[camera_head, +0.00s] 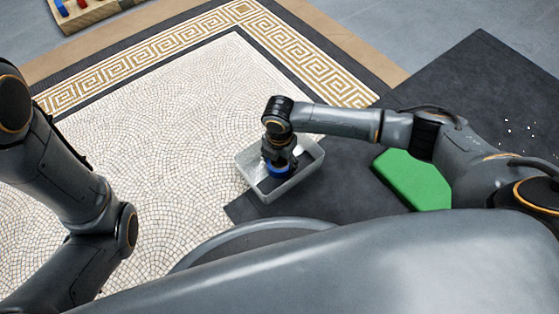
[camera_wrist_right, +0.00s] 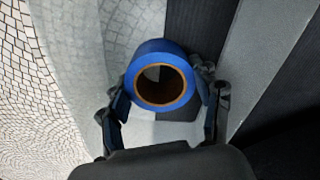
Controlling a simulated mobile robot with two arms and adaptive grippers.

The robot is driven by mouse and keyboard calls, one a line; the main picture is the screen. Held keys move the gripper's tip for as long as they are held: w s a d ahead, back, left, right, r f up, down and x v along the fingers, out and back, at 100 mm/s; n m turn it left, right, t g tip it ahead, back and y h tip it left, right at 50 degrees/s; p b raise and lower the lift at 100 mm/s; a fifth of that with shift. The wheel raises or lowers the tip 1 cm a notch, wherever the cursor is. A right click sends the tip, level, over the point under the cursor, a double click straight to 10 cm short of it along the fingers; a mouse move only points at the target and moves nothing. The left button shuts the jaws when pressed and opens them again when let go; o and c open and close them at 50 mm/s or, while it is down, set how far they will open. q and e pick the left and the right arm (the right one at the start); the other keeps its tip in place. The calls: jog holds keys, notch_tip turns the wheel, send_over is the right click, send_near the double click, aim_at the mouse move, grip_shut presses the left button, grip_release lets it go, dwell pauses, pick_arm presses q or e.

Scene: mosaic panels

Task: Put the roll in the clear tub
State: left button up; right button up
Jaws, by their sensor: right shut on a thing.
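The roll (camera_wrist_right: 160,57) is a blue ring of tape with a brown core. It sits between the two fingers of my right gripper (camera_wrist_right: 165,105), which is shut on it. In the head view the blue roll (camera_head: 277,170) shows below the right gripper (camera_head: 278,160), within the outline of the clear tub (camera_head: 262,194). The tub is a see-through rectangular box standing across the mosaic's edge and a dark mat. Its walls also show around the roll in the right wrist view (camera_wrist_right: 95,50). I cannot tell whether the roll touches the tub's floor. My left arm is at the left; its gripper is out of view.
A green pad (camera_head: 412,180) lies on the dark mat (camera_head: 470,80) right of the tub, under my right arm. A wooden tray (camera_head: 95,12) with coloured pieces is at the far upper left. The pale mosaic (camera_head: 190,110) is clear. White specks (camera_head: 515,130) lie on the mat at right.

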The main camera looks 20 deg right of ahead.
jog(key=o, duration=1.1)
jog(key=shift+f, duration=0.1)
jog(key=shift+o, duration=0.2)
